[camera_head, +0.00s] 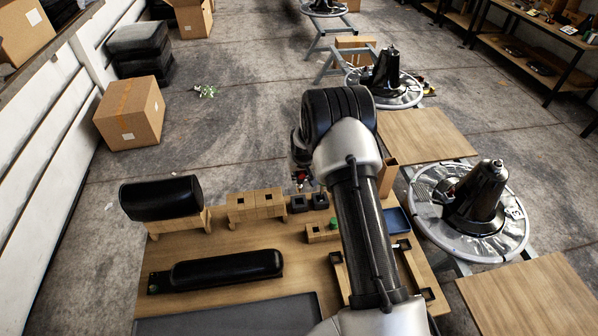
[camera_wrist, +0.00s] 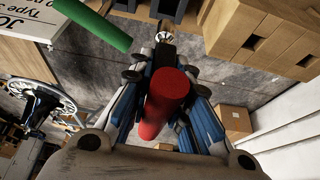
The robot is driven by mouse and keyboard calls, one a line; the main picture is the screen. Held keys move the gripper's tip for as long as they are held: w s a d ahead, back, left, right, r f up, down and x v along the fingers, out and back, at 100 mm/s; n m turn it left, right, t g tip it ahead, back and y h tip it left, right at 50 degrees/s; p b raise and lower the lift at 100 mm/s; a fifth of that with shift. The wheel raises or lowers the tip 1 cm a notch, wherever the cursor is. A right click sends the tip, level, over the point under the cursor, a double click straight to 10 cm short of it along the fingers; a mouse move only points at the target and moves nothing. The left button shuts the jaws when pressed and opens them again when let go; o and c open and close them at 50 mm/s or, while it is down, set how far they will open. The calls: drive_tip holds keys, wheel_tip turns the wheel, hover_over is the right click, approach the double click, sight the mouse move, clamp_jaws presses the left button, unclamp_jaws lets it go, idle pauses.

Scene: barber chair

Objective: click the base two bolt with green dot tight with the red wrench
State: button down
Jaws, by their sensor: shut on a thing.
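My gripper (camera_wrist: 166,78) is shut on the red wrench (camera_wrist: 168,92), whose thick red handle lies between the blue-grey fingers in the wrist view. In the head view, a bit of red shows near my gripper (camera_head: 300,172), mostly hidden by my arm, above the wooden table's far edge. A round metal base with a black cone (camera_head: 475,205) stands right of my arm. A similar base (camera_head: 385,75) stands farther back. I cannot make out a bolt with a green dot on either, nor which is base two.
The wooden table (camera_head: 225,275) holds a black headrest (camera_head: 160,197), a long black pad (camera_head: 225,268), wooden blocks (camera_head: 255,203) and a blue tray (camera_head: 397,220). A green handle (camera_wrist: 93,24) stands near my gripper. Boxes (camera_head: 130,112) lie left; open floor is behind the table.

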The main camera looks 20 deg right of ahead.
sight(299, 186)
drive_tip(key=shift+b, duration=0.35)
drive_tip(key=shift+f+b, duration=2.6)
drive_tip(key=shift+f, duration=0.45)
drive_tip(key=shift+f+b, duration=1.9)
drive_tip(key=shift+f, duration=0.05)
drive_tip(key=c, duration=1.4)
unclamp_jaws()
drive_tip(key=v, duration=1.2)
drive_tip(key=shift+r, duration=0.1)
